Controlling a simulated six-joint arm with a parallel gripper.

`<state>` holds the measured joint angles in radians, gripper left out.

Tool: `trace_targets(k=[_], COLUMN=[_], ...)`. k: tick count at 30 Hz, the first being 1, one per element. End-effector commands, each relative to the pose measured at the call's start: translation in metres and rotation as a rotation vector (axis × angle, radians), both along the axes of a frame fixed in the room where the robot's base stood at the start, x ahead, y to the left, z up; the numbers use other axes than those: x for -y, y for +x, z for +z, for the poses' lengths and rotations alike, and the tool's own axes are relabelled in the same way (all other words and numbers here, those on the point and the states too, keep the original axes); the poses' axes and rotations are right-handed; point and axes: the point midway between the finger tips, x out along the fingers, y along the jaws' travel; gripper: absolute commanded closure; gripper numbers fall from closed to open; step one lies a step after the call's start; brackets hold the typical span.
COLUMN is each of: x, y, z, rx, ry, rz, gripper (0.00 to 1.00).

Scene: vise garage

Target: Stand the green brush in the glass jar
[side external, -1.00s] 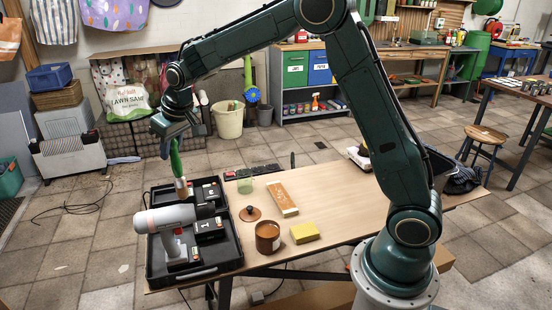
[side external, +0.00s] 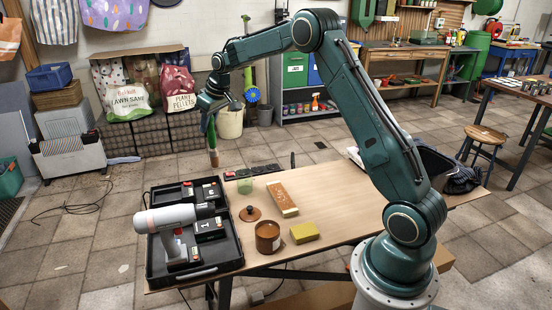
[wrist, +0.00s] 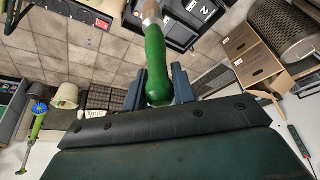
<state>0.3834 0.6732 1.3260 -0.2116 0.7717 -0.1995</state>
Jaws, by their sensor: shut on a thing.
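My gripper (side external: 211,108) is shut on the green brush (side external: 211,130), holding it by the handle. The brush hangs nearly upright, with its brownish bristle end down. In the wrist view the green handle (wrist: 156,68) sits between the two blue-grey fingers. The brush is in the air, apart from the jar. The wrist view does not clearly show the jar.
An open black tool case (side external: 222,263) with a drill (side external: 165,218) is at the table's left. A brown jar (side external: 268,237), its round lid (side external: 251,213), a yellow sponge (side external: 304,233) and a wooden block (side external: 283,198) stand nearby. The table's right part is bare.

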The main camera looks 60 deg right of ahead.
Motion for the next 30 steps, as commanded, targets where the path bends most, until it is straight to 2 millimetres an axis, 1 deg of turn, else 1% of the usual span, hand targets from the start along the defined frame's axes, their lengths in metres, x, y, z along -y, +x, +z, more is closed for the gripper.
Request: trace_targets(k=[1,3,6,9,12,15,18,30], x=[0.021,0.045,0.075,0.098,0.115,0.125,0.129,0.129], y=[-0.001,-0.004,-0.009,-0.014,-0.019,-0.022,-0.023,-0.024], z=[-0.003,-0.006,-0.009,-0.012,-0.015,-0.016,-0.016,-0.02], rx=[0.001,0.002,0.005,0.006,0.007,0.008,0.009,0.007], ry=[0.0,-0.002,-0.006,-0.008,-0.01,-0.011,-0.013,-0.012], rz=[-0.006,-0.005,-0.002,0.0,0.002,0.004,0.007,0.006], gripper=[0.97,0.97,0.97,0.97,0.97,0.97,0.97,0.97])
